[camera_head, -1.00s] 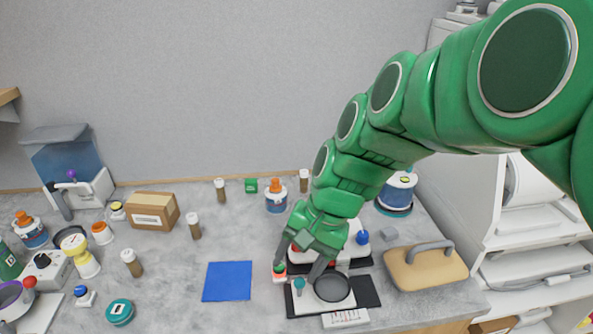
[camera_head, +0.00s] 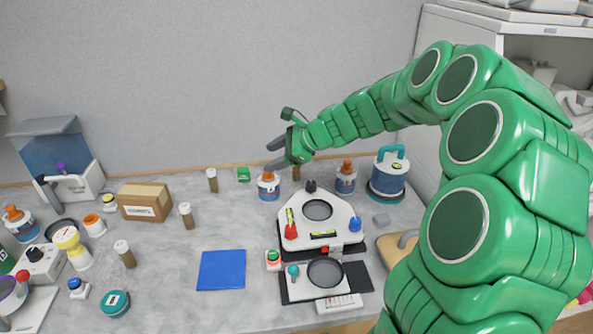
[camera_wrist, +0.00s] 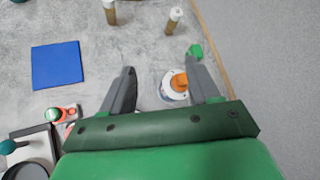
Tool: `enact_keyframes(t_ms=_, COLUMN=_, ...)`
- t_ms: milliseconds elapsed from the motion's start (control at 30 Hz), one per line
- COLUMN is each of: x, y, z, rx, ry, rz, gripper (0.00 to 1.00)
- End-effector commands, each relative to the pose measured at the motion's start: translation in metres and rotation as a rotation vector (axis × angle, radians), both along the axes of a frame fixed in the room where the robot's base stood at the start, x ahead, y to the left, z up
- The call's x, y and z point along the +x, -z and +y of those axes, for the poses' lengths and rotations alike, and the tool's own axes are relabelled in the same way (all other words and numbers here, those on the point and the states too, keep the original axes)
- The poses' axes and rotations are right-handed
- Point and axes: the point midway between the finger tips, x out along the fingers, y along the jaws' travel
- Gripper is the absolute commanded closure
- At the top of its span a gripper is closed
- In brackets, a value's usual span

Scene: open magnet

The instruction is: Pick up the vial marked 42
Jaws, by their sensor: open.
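Several brown vials with white caps stand on the bench. In the head view one stands near the wall (camera_head: 212,181), one left of centre (camera_head: 186,215), one nearer the front (camera_head: 125,254), and one is partly hidden behind my gripper (camera_head: 296,172). I cannot read the number 42 on any of them. My gripper (camera_head: 272,155) is open and empty, raised above the back of the bench and pointing left. In the wrist view two vials, (camera_wrist: 110,14) and (camera_wrist: 173,22), stand beyond the fingertips (camera_wrist: 162,60).
An orange-capped bottle (camera_head: 268,187) stands below my gripper; it also shows between the fingers in the wrist view (camera_wrist: 173,92). A small green box (camera_head: 243,175) is near the wall. A white device (camera_head: 318,238) stands right of the blue mat (camera_head: 222,270). A cardboard box (camera_head: 145,205) is left.

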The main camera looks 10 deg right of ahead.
Motion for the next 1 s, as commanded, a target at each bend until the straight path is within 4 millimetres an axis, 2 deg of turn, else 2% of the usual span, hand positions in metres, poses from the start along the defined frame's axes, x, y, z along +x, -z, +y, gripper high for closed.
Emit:
enact_keyframes(t_ms=33, x=0.016, y=0.008, z=-0.009, rx=0.032, ry=0.055, rz=0.026, gripper=0.39)
enact_keyframes(t_ms=200, x=0.064, y=0.028, z=-0.040, rx=0.145, ry=0.244, rz=0.110, gripper=0.39)
enact_keyframes(t_ms=300, x=0.090, y=0.040, z=-0.063, rx=0.205, ry=0.352, rz=0.153, gripper=0.39)
enact_keyframes(t_ms=433, x=0.114, y=0.057, z=-0.087, rx=0.269, ry=0.465, rz=0.204, gripper=0.39)
enact_keyframes(t_ms=633, x=0.130, y=0.068, z=-0.108, rx=0.318, ry=0.550, rz=0.237, gripper=0.39)
enact_keyframes(t_ms=767, x=0.132, y=0.076, z=-0.109, rx=0.325, ry=0.560, rz=0.242, gripper=0.39)
enact_keyframes(t_ms=1000, x=0.131, y=0.101, z=-0.108, rx=0.323, ry=0.556, rz=0.243, gripper=0.39)
